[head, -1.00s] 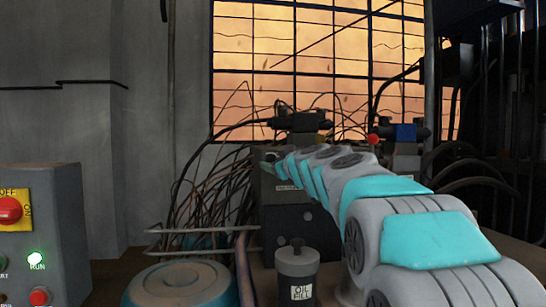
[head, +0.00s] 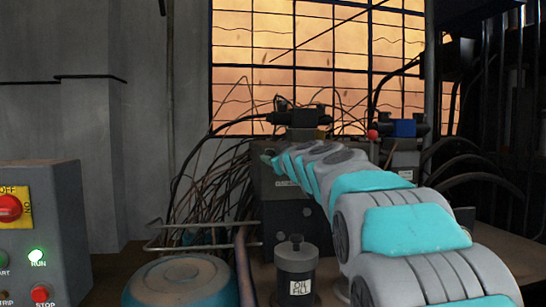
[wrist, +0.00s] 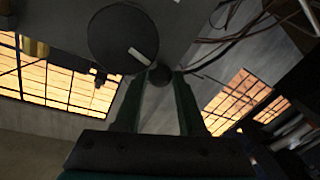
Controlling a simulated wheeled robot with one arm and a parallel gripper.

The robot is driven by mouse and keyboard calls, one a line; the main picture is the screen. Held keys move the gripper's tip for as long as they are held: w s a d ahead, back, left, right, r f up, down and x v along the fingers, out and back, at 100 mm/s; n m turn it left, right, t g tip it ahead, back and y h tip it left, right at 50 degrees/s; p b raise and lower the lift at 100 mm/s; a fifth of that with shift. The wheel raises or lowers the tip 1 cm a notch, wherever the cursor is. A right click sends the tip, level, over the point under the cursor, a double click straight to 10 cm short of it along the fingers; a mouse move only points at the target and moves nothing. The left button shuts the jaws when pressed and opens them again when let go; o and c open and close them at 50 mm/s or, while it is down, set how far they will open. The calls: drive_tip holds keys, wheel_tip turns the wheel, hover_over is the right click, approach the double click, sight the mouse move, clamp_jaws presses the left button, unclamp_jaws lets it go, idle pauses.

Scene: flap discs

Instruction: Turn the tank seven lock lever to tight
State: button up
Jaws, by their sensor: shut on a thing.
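In the wrist view, my gripper (wrist: 160,84) has two dark green fingers, their tips on either side of a small dark ball (wrist: 160,74). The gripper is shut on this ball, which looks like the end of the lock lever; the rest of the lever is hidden. Just above left is a round dark knob (wrist: 112,30) with a white mark on a grey housing (wrist: 185,18). In the head view, my arm reaches to the grey valve block (head: 280,215), its tip beside the block's upper left. No tank seven label is legible.
An oil fill canister (head: 296,268) stands in front of the block, with a round teal-rimmed lid (head: 180,280) to its left. A control box (head: 40,225) with red buttons is at far left. Loose cables (head: 205,205) hang left of the block.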

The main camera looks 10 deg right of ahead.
clamp_jaws()
idle(0.8)
